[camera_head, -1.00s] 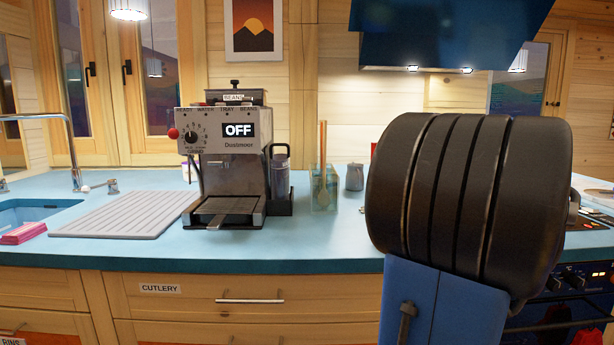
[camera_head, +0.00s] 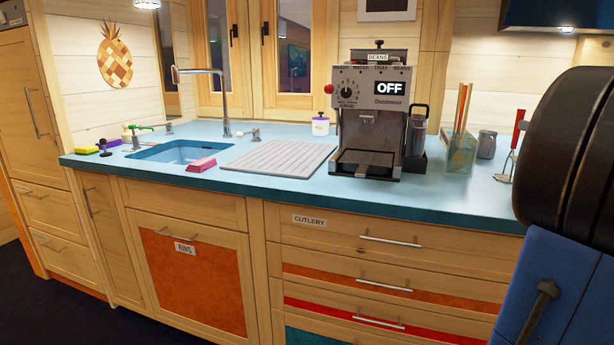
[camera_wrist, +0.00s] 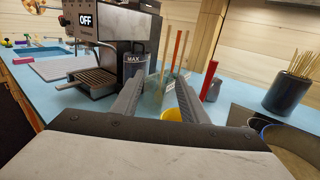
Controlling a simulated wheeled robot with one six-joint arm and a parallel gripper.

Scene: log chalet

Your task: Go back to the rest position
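My gripper (camera_wrist: 161,88) shows in the wrist view with its two grey fingers apart. Nothing is held between them. In the head view my arm's dark rounded link and blue section fill the right edge, and my gripper is out of that picture.
The coffee machine (camera_head: 370,125) reads OFF and stands on the counter, also in the wrist view (camera_wrist: 105,45). Beside it is a glass holder (camera_head: 459,152) with sticks. A dark pot (camera_wrist: 287,92) stands at right. The sink (camera_head: 178,152) is left; dark floor (camera_head: 60,290) lies clear.

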